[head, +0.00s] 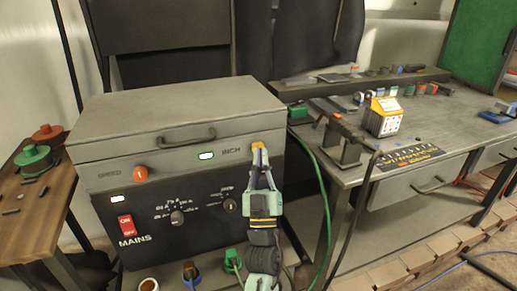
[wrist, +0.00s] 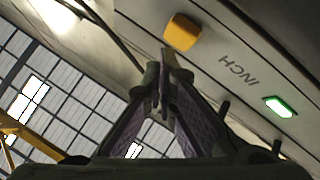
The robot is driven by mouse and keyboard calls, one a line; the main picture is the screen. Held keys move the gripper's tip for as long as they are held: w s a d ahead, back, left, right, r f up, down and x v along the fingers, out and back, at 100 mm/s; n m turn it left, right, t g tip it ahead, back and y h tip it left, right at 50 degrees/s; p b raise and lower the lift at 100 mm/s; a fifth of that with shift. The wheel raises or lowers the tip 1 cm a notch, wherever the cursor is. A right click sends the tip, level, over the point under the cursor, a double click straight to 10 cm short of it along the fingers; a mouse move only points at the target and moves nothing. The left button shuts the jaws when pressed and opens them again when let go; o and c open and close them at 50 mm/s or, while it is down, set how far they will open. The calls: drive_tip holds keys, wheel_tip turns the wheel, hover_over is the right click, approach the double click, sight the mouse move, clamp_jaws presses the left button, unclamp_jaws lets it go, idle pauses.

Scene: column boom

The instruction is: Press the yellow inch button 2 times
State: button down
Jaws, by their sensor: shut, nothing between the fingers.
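The yellow inch button (wrist: 182,32) sticks out of the grey panel in the wrist view, beside the word INCH. In the head view the yellow button (head: 257,146) shows at the panel's right end, partly hidden by my gripper. My gripper (head: 260,153) is shut and empty, with its tips in front of the button. In the wrist view the fingertips (wrist: 164,62) are close below the button, with a small gap visible in the picture. Whether they touch the button I cannot tell from the head view. A lit green indicator (wrist: 280,106) is on the same panel.
The machine box (head: 180,110) also carries an orange SPEED knob (head: 140,173), a red MAINS switch (head: 126,226) and black dials (head: 177,217). A green cable (head: 318,190) hangs to the right of my gripper. A grey workbench (head: 345,170) stands at the right.

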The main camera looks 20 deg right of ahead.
drive_tip(key=shift+w, duration=0.15)
drive_tip(key=shift+w, duration=0.3)
drive_tip(key=shift+w, duration=0.5)
idle(0.7)
drive_tip(key=shift+s, duration=0.95)
drive_tip(key=s+p, duration=0.1)
drive_tip(key=s, duration=0.4)
drive_tip(key=shift+p, duration=0.3)
idle(0.7)
